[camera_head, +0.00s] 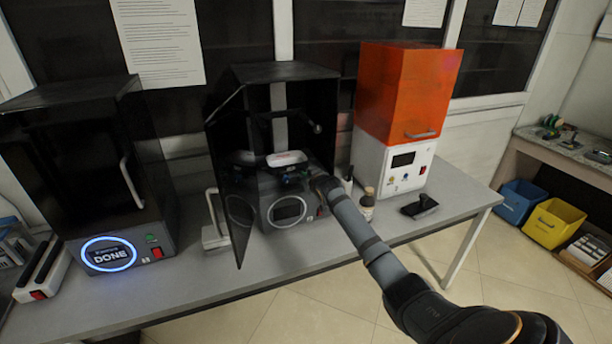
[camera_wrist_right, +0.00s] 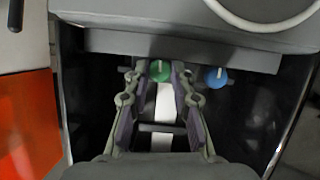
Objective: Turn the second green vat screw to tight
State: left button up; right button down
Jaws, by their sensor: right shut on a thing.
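The middle printer (camera_head: 286,72) is a black case with its dark door swung open. Inside it, a white-topped part (camera_head: 287,158) sits above a grey base. In the right wrist view a green screw (camera_wrist_right: 160,68) with a pale line across its face lies between the fingertips of my right gripper (camera_wrist_right: 161,76). The gripper is shut on this screw. A blue screw (camera_wrist_right: 216,77) is beside it, apart from the fingers. In the head view my right gripper (camera_head: 308,176) reaches into the open printer, its fingertips hard to make out. My left gripper is not in view.
An orange-hooded printer (camera_head: 408,92) stands right of the open one. A small bottle (camera_head: 367,199) and a black object (camera_head: 419,206) are near my right arm. A black printer (camera_head: 85,165) at the left reads DONE. The grey table's (camera_head: 215,285) front strip is mostly clear.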

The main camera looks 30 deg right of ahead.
jog(key=shift+f, duration=0.2)
dwell(0.3)
jog(key=c, duration=1.1)
grip_release()
jog(key=shift+c, duration=0.2)
jog(key=shift+r, duration=0.1)
jog(key=shift+s, duration=0.15)
jog(key=v, duration=1.1)
jog(key=shift+s+r, duration=0.2)
jog(key=shift+s, duration=0.1)
